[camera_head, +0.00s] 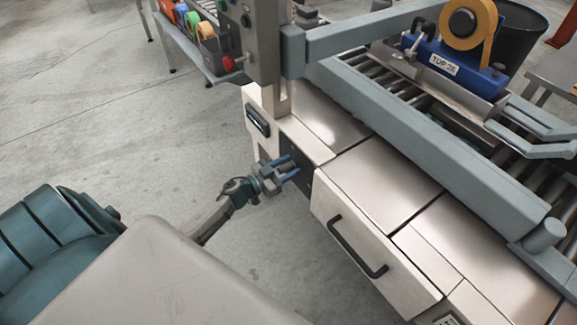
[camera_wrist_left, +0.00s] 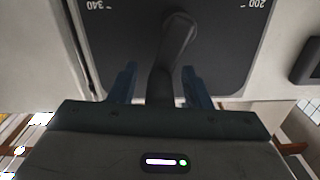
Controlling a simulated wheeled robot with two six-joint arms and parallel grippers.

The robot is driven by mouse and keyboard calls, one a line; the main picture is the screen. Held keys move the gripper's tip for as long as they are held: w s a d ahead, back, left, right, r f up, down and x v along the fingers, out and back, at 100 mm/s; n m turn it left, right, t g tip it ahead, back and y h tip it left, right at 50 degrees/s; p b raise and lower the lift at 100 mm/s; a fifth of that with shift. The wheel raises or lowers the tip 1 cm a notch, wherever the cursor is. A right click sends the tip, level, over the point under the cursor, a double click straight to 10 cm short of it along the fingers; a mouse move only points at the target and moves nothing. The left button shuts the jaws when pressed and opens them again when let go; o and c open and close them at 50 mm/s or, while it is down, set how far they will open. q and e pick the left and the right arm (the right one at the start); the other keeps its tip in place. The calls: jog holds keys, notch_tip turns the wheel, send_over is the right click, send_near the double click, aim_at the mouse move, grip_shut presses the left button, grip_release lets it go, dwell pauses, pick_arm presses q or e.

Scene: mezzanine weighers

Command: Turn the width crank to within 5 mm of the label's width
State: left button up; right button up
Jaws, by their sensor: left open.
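The width crank (camera_wrist_left: 178,35) is a dark grey arm on a dark dial plate (camera_wrist_left: 120,35). Its lower part runs down between the two blue fingers of my left gripper (camera_wrist_left: 160,85). The fingers are open, one on each side, with a gap to the crank. The plate carries upside-down marks 340 at left and 200 at right. In the head view my left gripper (camera_head: 293,166) is at the dark plate (camera_head: 322,194) on the machine's near side and hides the crank. I cannot read a label's width. My right gripper is not in view.
A drawer with a black handle (camera_head: 357,247) is right of the plate. A small dark display (camera_head: 257,121) is on the left face. A control box with a red knob (camera_head: 229,64) stands above. The roller conveyor carries a blue tape head (camera_head: 458,68) marked TOP 26. Floor at left is clear.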

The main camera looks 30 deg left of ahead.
pick_arm(q)
jog(key=shift+w+d, duration=0.1)
jog(key=shift+w, duration=0.1)
jog(key=shift+c, duration=0.2)
jog(key=c, duration=0.9)
jog(key=shift+s+d+f+m, duration=0.15)
jog(key=shift+m, duration=0.15)
